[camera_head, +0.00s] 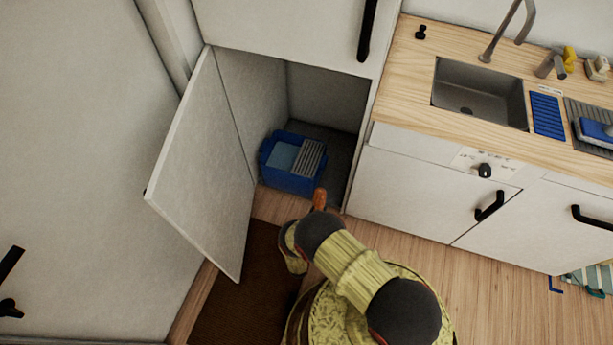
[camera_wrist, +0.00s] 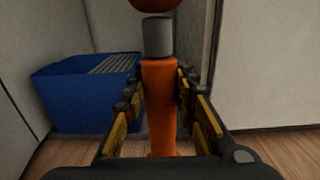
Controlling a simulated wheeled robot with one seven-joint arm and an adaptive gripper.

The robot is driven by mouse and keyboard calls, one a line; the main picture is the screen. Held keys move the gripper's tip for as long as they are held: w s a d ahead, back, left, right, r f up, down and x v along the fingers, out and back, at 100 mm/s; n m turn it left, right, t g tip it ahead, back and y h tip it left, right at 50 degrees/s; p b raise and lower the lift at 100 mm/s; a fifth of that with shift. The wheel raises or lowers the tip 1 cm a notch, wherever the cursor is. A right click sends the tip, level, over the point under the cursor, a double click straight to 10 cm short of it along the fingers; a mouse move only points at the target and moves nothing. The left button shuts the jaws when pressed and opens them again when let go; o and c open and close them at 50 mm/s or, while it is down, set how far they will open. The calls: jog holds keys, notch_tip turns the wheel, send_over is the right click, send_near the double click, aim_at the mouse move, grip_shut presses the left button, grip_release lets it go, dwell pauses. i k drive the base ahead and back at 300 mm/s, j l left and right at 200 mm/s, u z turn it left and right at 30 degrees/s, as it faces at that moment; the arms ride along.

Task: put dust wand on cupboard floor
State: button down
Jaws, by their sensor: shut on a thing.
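The dust wand shows in the wrist view as an orange handle (camera_wrist: 160,100) with a grey collar and a rounded orange-brown part above it. My gripper (camera_wrist: 158,118) is shut on the handle, one finger on each side, and the wand looks upright. In the head view only a small orange-brown part of the wand (camera_head: 319,198) shows, just in front of the cupboard opening; my arm hides the rest and the fingers. The cupboard floor (camera_head: 340,148) is dark grey, behind the open door. A blue bucket (camera_head: 287,180) stands on it, also seen in the wrist view (camera_wrist: 75,100).
The white cupboard door (camera_head: 205,165) stands open on the left. The bucket takes up the front left of the cupboard; bare floor shows behind it and to its right. The sink counter (camera_head: 405,100) is at right. A dark brown mat (camera_head: 245,290) lies below the door.

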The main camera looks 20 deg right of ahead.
aim_at(332, 186)
jog(key=i+l, duration=0.8)
